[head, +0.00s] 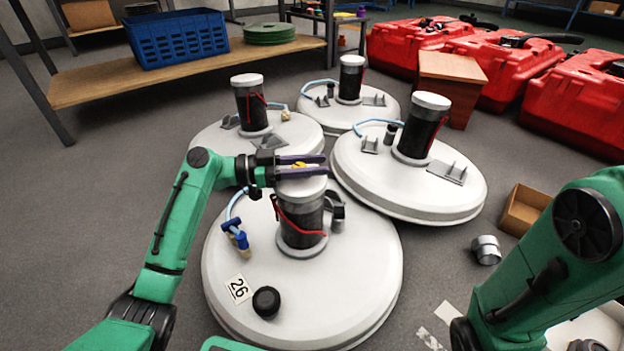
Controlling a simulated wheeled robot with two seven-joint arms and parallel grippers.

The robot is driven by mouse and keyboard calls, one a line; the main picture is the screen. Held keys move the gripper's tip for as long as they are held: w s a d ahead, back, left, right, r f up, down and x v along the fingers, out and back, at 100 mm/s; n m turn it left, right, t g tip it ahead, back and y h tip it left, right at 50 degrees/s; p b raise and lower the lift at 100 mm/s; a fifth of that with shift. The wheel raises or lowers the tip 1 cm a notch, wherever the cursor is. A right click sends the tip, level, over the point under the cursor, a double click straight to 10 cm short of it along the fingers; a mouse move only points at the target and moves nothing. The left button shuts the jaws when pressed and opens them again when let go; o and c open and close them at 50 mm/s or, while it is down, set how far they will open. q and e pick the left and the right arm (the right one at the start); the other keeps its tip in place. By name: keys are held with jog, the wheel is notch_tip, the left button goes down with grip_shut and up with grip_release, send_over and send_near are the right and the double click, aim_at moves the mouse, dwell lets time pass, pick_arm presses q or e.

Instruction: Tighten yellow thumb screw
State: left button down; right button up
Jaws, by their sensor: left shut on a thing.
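The yellow thumb screw (299,165) shows as a small bit of yellow on top of the capped cylinder of the nearest white tank (345,290). My left gripper (303,167) reaches in from the left over the cylinder's grey cap (301,186). Its dark fingers lie level and are shut on the thumb screw, which they partly hide. The cylinder (299,217) stands upright with a red wire on its side. My right arm shows at the lower right, but its gripper is out of view.
More white tanks with similar cylinders (422,125) stand behind. A black knob (266,301), a blue valve (238,238) and a 26 label sit on the near lid. A silver fitting (486,249) and open cardboard box (525,209) lie right. A shelf with a blue crate (177,38) stands back left.

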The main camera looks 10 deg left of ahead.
pick_arm(q)
jog(key=m+g, duration=0.2)
jog(key=g, duration=0.1)
jog(key=m+g+h, duration=0.1)
jog(key=shift+s+d+r, duration=0.1)
jog(key=shift+s+r, duration=0.1)
jog(key=shift+s, duration=0.1)
jog(key=shift+s+m+g, duration=0.25)
jog(key=shift+m+g, duration=0.65)
jog(key=shift+g, duration=0.6)
jog(key=shift+s+m+g, duration=0.25)
jog(key=shift+m+g, duration=0.65)
jog(key=shift+g, duration=0.6)
jog(key=shift+g+y, duration=0.3)
jog(key=c, duration=0.5)
grip_release()
jog(key=shift+f, duration=0.1)
